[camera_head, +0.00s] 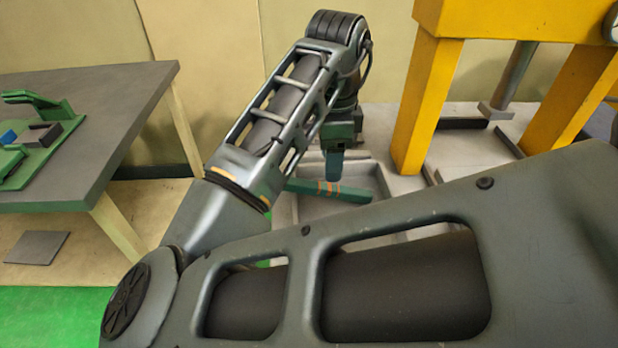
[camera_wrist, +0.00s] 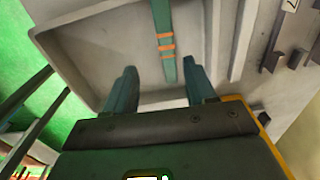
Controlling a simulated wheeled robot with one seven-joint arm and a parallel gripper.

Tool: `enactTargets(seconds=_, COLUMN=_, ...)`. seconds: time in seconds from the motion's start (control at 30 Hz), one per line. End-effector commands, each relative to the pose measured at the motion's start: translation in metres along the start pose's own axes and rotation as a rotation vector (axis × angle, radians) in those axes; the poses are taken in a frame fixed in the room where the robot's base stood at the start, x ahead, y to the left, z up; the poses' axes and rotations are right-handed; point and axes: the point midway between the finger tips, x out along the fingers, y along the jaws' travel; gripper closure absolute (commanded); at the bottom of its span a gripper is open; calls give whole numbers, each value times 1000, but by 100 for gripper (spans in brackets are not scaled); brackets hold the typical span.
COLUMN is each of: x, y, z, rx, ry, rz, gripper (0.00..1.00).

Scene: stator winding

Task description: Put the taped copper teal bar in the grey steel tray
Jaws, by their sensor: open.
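The teal bar (camera_head: 300,187) with copper-orange tape bands lies across the grey steel tray's area in the head view. In the wrist view the bar (camera_wrist: 170,68) runs from the top edge down between my fingers, over the inside of the grey steel tray (camera_wrist: 60,45). The tray also shows in the head view (camera_head: 372,172), partly behind my arm. My gripper (camera_head: 333,168) points down just over the bar. In the wrist view my gripper (camera_wrist: 162,78) is open, with a finger on each side of the bar and gaps between. Whether the bar rests on the tray floor is unclear.
A yellow press frame (camera_head: 428,105) stands right of the tray, with a grey cylinder (camera_head: 510,80) beside it. A dark table (camera_head: 90,100) at left carries a green fixture (camera_head: 40,150) with small blocks. A grey plate (camera_head: 37,247) lies below the table.

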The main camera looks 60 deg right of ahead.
Motion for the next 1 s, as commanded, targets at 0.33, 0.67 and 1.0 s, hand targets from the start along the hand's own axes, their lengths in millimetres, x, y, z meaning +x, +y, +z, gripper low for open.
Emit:
enactTargets(seconds=0.33, x=29, y=5, z=5, rx=8, ry=-16, rz=25, gripper=45)
enactTargets(seconds=0.67, x=72, y=3, z=5, rx=6, ry=-15, rz=23, gripper=45)
enactTargets(seconds=1.0, x=78, y=3, z=5, rx=7, ry=-16, rz=22, gripper=46)
